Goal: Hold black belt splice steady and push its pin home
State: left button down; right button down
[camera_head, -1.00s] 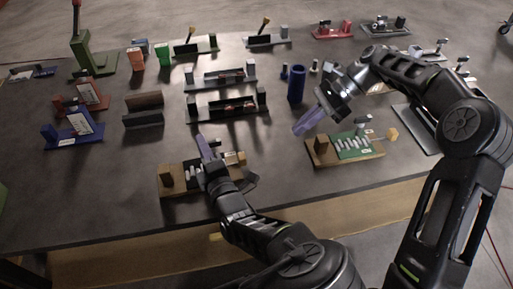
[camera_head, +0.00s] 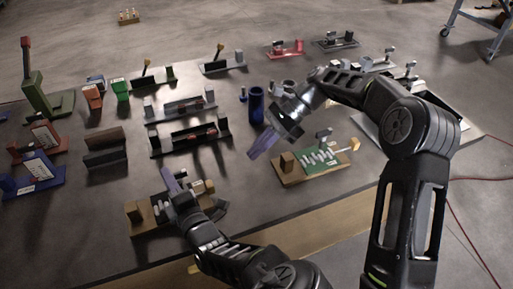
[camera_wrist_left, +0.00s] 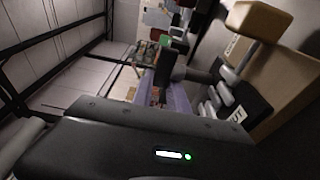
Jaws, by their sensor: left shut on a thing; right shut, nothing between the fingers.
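The black belt splice (camera_head: 158,208) sits on a wooden base (camera_head: 140,222) at the table's front left. My left gripper (camera_head: 172,184) is shut on it, and its fingers and wrist hide part of it. In the left wrist view the black piece (camera_wrist_left: 245,107) with a white label and several grey loops show beside the purple fingers (camera_wrist_left: 178,98). A tan block (camera_wrist_left: 258,20), apparently the pin's handle, stands out at the top there; it looks to be at the splice's right end in the head view. My right gripper (camera_head: 262,144) is shut and empty, above the table right of this splice, apart from it.
A green belt splice (camera_head: 318,159) on a wooden base with a tan pin handle (camera_head: 354,145) stands to the right. A blue cylinder (camera_head: 256,105) stands behind my right gripper. Black fixtures (camera_head: 190,138) fill the middle. Bare table lies between the two splices.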

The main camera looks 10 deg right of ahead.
aim_at(211, 183)
jog(key=x, duration=0.7)
jog(key=shift+a+f, duration=0.1)
jog(key=shift+a, duration=0.05)
jog(key=a, duration=0.3)
jog(key=shift+s+a+f, duration=0.25)
jog(key=shift+s+f, duration=0.05)
jog(key=shift+s, duration=0.1)
jog(key=shift+s+a, duration=0.1)
jog(key=shift+a, duration=0.4)
pick_arm(q)
jog(key=shift+d, duration=0.1)
pick_arm(e)
jog(key=shift+s+a, duration=0.2)
jog(key=shift+a, duration=0.75)
jog(key=shift+s+a, duration=0.2)
jog(key=shift+a, duration=0.7)
